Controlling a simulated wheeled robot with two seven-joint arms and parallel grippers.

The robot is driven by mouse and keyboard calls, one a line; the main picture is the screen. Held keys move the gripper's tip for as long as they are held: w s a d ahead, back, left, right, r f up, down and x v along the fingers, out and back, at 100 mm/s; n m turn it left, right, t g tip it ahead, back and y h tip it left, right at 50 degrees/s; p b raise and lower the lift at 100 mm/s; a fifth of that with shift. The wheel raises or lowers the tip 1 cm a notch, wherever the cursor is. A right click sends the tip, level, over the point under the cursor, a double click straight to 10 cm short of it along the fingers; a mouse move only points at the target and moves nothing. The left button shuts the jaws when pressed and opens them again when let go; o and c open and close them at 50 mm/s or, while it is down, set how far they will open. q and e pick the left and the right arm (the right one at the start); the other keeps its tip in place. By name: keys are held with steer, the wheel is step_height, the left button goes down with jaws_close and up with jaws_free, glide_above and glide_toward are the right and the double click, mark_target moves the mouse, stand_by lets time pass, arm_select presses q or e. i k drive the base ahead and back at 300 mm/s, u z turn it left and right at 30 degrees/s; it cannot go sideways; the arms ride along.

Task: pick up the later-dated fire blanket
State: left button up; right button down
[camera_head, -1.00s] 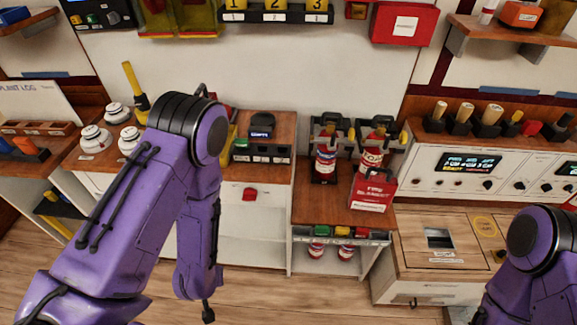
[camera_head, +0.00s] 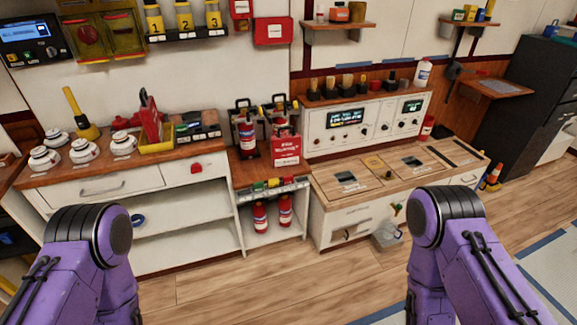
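A red case with white lettering (camera_head: 287,150) stands on the low wooden shelf, in front of the extinguishers. It looks like a fire blanket, but I cannot read a date on it. A second red case with a white label (camera_head: 274,31) is on the back wall; its label is too small to read. A red object (camera_head: 150,118) stands in a yellow tray on the left counter, and I cannot tell what it is. My two purple arms show at the lower left and lower right. Neither gripper is in view.
Two red extinguishers stand on the lower shelf (camera_head: 259,217). White round detectors (camera_head: 83,150) and a yellow-handled tool (camera_head: 80,112) are on the left counter. A control panel (camera_head: 366,122) stands behind the right bench (camera_head: 330,180). A grey bin (camera_head: 387,236) is before the bench. The wooden floor in front is mostly clear.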

mark_target(286, 150)
steer(key=z, duration=0.5)
steer(key=i, duration=0.55)
steer(key=z, duration=0.5)
steer(key=i, duration=1.05)
steer(key=u, duration=0.3)
